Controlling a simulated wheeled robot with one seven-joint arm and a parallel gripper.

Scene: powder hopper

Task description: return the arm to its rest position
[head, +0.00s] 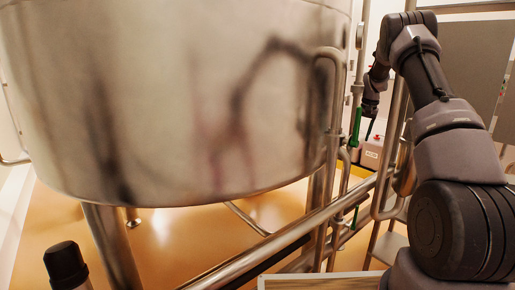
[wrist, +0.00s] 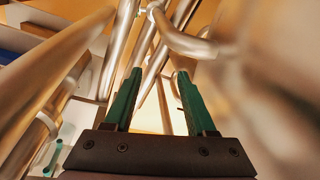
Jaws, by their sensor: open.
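My gripper (wrist: 159,76) shows in the wrist view with its two green fingers apart and nothing between them. The fingers point in among shiny metal pipes (wrist: 185,40); I cannot tell the exact gap to them. In the head view my dark arm (head: 445,140) rises at the right, bends at the top and reaches down behind the upright pipes. The fingertips are hard to make out there. A large steel hopper (head: 170,100) fills the left and middle of the head view, and the arm is mirrored in it.
A slanting rail (head: 290,235) crosses low. A black-capped object (head: 66,264) is at lower left. A white box with a red button (head: 372,152) sits behind the pipes. Orange floor (head: 165,245) shows below.

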